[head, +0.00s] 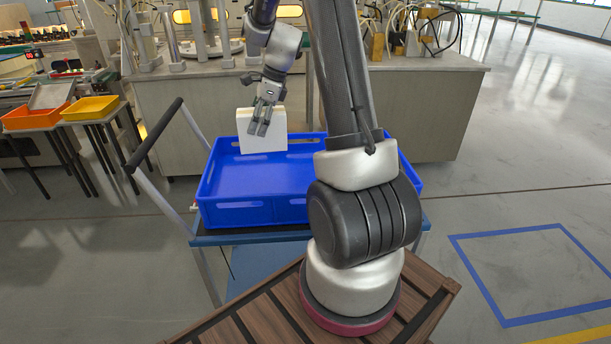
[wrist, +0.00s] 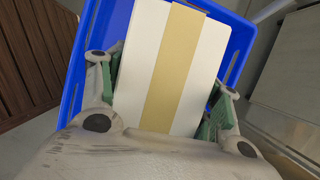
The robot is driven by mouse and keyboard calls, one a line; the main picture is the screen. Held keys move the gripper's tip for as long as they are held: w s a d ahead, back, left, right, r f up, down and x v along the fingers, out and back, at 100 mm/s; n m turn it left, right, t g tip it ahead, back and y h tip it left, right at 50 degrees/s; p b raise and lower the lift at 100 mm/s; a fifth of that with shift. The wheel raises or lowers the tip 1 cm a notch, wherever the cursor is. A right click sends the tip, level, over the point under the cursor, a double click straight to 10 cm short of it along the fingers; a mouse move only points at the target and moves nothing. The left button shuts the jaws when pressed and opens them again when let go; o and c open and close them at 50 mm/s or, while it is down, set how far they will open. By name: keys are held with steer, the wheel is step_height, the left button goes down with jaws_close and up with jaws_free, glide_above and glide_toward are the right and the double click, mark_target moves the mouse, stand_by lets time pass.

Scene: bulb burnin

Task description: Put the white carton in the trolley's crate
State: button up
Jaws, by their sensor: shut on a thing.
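The white carton (head: 262,133) is in my gripper (head: 263,116), upright at the back left of the blue crate (head: 240,215). In the head view its lower part shows against the crate's inside, near the back wall. I cannot tell whether it touches the crate floor. In the wrist view the carton (wrist: 140,62) shows a tan strip down its middle, and the fingers of my gripper (wrist: 162,100) sit on either side of it. The blue crate (wrist: 75,50) shows around and beyond the carton. The crate stands on the trolley (head: 215,238), and the rest of its visible inside looks empty.
The trolley's handle (head: 154,135) rises at the left of the crate. A workbench (head: 425,110) with equipment stands behind. An orange tray (head: 35,116) and a yellow tray (head: 90,108) sit on small tables at the left. The floor (head: 500,170) at the right is clear.

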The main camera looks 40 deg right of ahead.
mark_target(259, 143)
steer(key=shift+m, duration=0.4)
steer(key=f, duration=0.2)
steer(key=w+f, duration=0.1)
steer(key=f, duration=0.5)
steer(key=shift+w+d, duration=0.25)
step_height(259, 143, down, 4)
steer(key=shift+f, duration=0.1)
steer(key=o, duration=1.7)
